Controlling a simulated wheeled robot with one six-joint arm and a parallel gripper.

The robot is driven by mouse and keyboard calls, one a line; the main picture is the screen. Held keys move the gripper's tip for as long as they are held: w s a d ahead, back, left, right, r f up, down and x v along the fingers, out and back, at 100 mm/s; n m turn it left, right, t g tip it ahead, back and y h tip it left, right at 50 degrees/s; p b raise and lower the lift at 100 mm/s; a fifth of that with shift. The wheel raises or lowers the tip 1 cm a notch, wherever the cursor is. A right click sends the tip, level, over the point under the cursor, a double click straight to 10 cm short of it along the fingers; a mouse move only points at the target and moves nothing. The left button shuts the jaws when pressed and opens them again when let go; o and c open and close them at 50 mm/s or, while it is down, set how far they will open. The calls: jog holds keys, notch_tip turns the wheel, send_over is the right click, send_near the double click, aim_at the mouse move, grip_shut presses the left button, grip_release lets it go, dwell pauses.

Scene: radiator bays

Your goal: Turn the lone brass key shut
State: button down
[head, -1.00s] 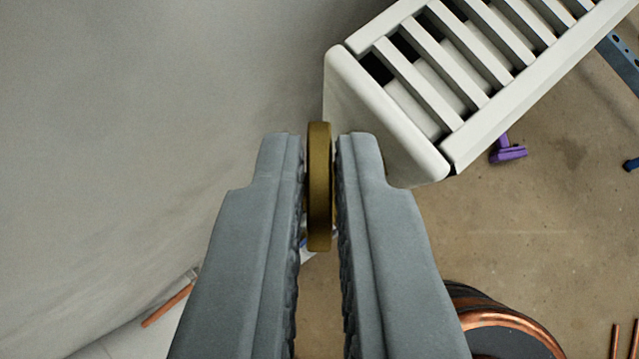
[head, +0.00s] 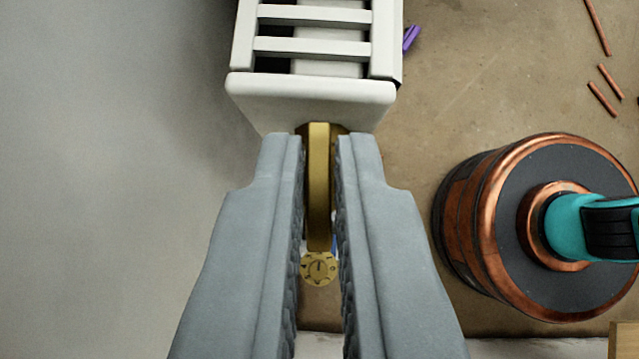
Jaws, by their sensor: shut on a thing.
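The brass key (head: 319,185) stands edge-on in the middle of the head view, just beyond the end of the white radiator (head: 310,92). My gripper (head: 319,165) has one finger on each side of it and is shut on it. The key lies in line with the radiator's length. A small round brass dial (head: 319,268) with dark marks shows below the key, between the fingers. Part of the key's mount is hidden behind the fingers.
A copper coil drum (head: 480,230) with a teal and black tool (head: 595,225) on it stands on the floor at right. Copper pipe pieces (head: 603,98) and a purple item (head: 411,38) lie on the floor. A plain grey wall (head: 110,150) fills the left.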

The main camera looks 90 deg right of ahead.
jog(key=shift+a+f+m+g, duration=0.1)
jog(key=shift+f+m+g, duration=0.05)
jog(key=shift+m+g, duration=0.3)
jog(key=c, duration=1.9)
grip_release()
jog(key=shift+a, duration=0.1)
